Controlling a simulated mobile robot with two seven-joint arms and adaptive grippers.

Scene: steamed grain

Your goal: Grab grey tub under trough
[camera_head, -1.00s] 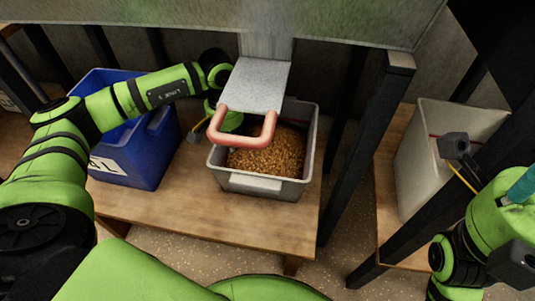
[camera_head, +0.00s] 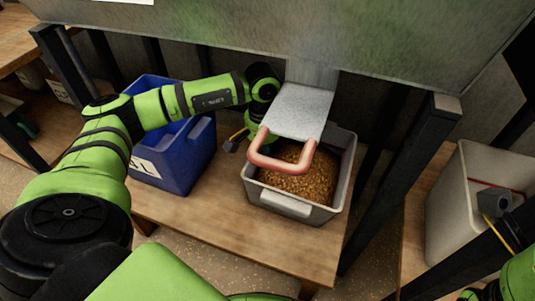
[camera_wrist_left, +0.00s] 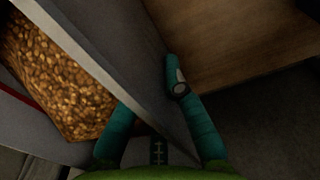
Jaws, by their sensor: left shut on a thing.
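The grey tub (camera_head: 287,206), filled with brown grain (camera_head: 312,184), sits on a low wooden bench under the trough's metal chute (camera_head: 299,112). Grain shows inside the wall.
A blue bin (camera_head: 187,160) stands left of the tub on the bench (camera_head: 220,228). A dark trough leg (camera_head: 405,165) rises close to the tub's right. A whitish bin (camera_head: 452,205) stands further right. The trough (camera_head: 400,40) hangs overhead.

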